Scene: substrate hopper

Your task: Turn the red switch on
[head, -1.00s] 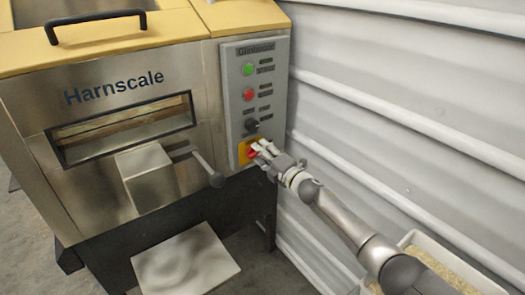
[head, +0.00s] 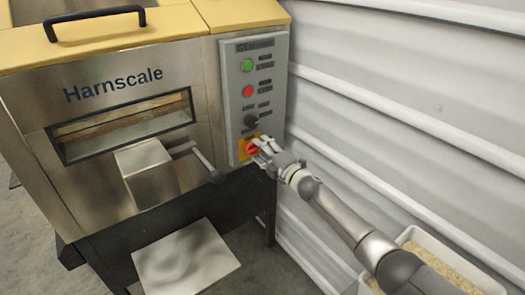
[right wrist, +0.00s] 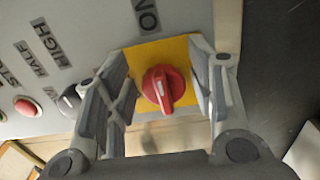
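The red switch (head: 251,148) is a round rotary knob on a yellow plate at the bottom of the grey control panel (head: 234,98). My right gripper (head: 261,150) is at the switch. In the right wrist view my right gripper (right wrist: 162,75) is open, one finger on each side of the knob, with visible gaps to both. My left gripper is not in view.
Above the switch, the panel carries a dark knob (head: 251,121), a red button (head: 248,91) and a green button (head: 247,65). A lever (head: 216,176) sticks out left of the panel. A ribbed white wall (head: 400,90) stands close on the right, with a bin (head: 490,282) below.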

